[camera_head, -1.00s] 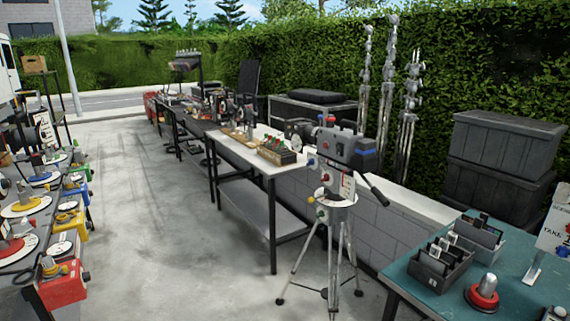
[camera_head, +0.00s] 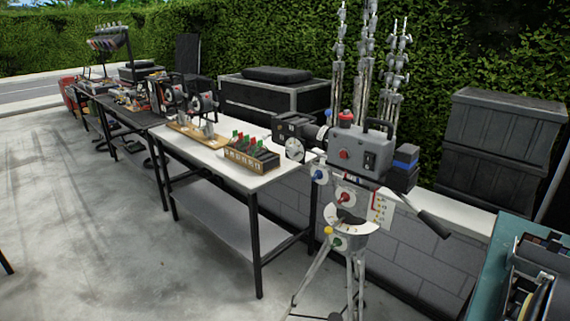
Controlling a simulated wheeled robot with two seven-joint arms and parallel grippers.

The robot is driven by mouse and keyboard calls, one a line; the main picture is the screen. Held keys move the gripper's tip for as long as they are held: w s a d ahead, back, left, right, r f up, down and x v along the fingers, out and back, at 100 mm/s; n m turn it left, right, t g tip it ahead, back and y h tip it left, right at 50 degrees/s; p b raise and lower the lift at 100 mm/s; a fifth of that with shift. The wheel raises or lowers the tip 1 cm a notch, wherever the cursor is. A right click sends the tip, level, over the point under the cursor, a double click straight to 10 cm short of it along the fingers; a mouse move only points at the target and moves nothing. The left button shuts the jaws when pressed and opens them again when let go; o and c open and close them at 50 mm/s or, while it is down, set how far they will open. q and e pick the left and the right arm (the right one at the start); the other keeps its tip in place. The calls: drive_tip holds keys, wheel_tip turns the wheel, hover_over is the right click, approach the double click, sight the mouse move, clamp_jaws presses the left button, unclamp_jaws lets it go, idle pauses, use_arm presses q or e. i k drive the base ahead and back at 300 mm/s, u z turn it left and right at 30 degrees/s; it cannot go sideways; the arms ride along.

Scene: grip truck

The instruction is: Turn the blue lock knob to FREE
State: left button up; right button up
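A camera (camera_head: 362,150) stands upright on a tripod (camera_head: 357,275) right of centre. On the tripod head below it are several coloured knobs. The blue knob (camera_head: 319,175) sits on the head's upper left side. A red knob (camera_head: 345,197) is on its front, a yellow knob (camera_head: 328,230) is at the lower left, and a green knob (camera_head: 337,242) is near the bottom. A small label plate (camera_head: 383,209) is at the right of the head; its lettering is too small to read. Neither of my grippers is in view.
A white-topped table (camera_head: 228,165) with a wooden block of coloured levers (camera_head: 249,155) stands left of the tripod. A teal table (camera_head: 489,268) is at the right edge. A block wall (camera_head: 425,255) runs behind the tripod. The concrete floor (camera_head: 90,230) at left is clear.

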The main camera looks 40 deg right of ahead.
sight(318, 175)
drive_tip(key=i, duration=2.65)
drive_tip(key=z, duration=2.2)
